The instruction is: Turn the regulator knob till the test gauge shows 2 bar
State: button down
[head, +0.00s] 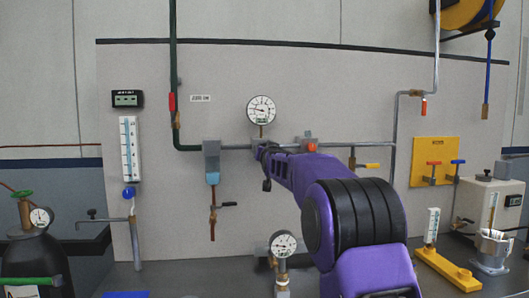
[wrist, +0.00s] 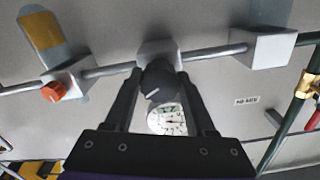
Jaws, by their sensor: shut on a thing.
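The regulator knob (wrist: 160,84) is dark with a pale mark and sits in front of a grey block on the wall pipe. My gripper (wrist: 160,76) is shut on it, with one black finger on each side. In the head view my gripper (head: 265,153) is at the pipe, and my purple arm hides most of the regulator. A round white gauge (head: 261,110) stands just above it, its needle pointing left; the scale is too small to read. This gauge also shows in the wrist view (wrist: 167,120), between the fingers. I cannot tell whether it is the test gauge.
A second dial gauge (head: 284,245) stands lower, left of my arm. An orange knob (head: 311,146) sits on the pipe to the right, and a grey-blue filter unit (head: 212,162) to the left. A yellow valve panel (head: 434,162) is further right.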

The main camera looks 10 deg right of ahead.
jog(key=shift+c, duration=1.1)
grip_release()
jog(key=shift+s, duration=0.15)
jog(key=s+b, duration=0.2)
jog(key=s, duration=1.5)
jog(key=shift+b, duration=0.4)
